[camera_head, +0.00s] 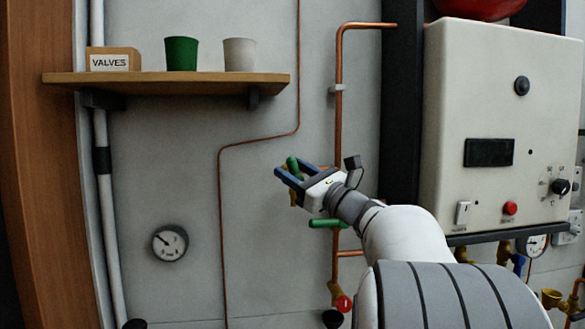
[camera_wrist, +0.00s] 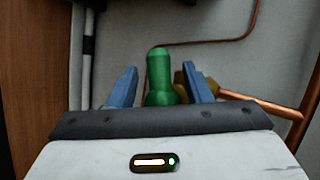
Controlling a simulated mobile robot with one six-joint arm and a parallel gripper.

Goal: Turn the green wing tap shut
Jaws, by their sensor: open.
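The green wing tap (camera_head: 292,164) is on the wall pipework left of the white boiler, partly hidden by my gripper (camera_head: 292,171). In the wrist view a green wing (camera_wrist: 159,75) stands upright between my two blue fingers (camera_wrist: 160,70). My gripper is open around it, with a clear gap on the left side; I cannot tell if the right finger touches it. Brass (camera_wrist: 181,82) shows behind the right finger, joined to a copper pipe. Another green bar (camera_head: 327,223) lies level below my gripper in the head view; its join to the tap is hidden.
A white boiler (camera_head: 485,120) stands to the right. A vertical copper pipe (camera_head: 338,120) runs behind my wrist. A wooden shelf (camera_head: 190,84) with two cups and a VALVES box is at upper left. A round gauge (camera_head: 170,243) is on the wall at lower left.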

